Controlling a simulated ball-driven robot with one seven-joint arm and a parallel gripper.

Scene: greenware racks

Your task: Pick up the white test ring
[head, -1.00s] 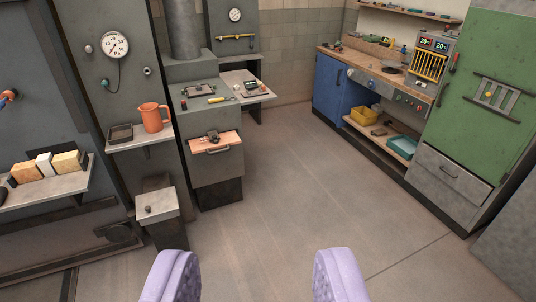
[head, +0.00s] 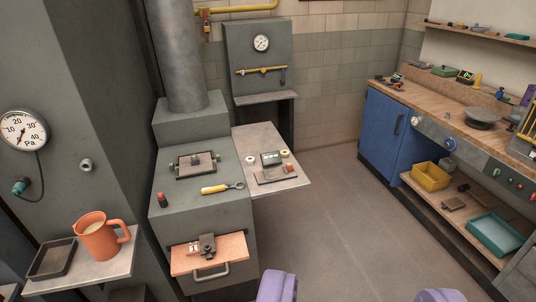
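Two small pale, round, ring-like pieces lie on the grey side shelf (head: 267,143) beside the grey furnace block: a left one (head: 250,160) and a right one (head: 284,153). They are too small for me to tell which is the white test ring. A dark little box (head: 270,158) with light marks sits between them, and a flat dark plate with a reddish piece (head: 277,174) lies in front. My gripper (head: 357,291) shows as two lavender fingers at the bottom edge, wide apart with only floor between them. It is open, empty and well short of the shelf.
The furnace block (head: 215,215) holds a yellow-handled tool (head: 222,188) and a clamped plate (head: 196,165). Its pinkish drawer (head: 209,254) juts out. An orange jug (head: 101,236) stands left. A blue cabinet (head: 385,130) and workbench line the right; the floor between is clear.

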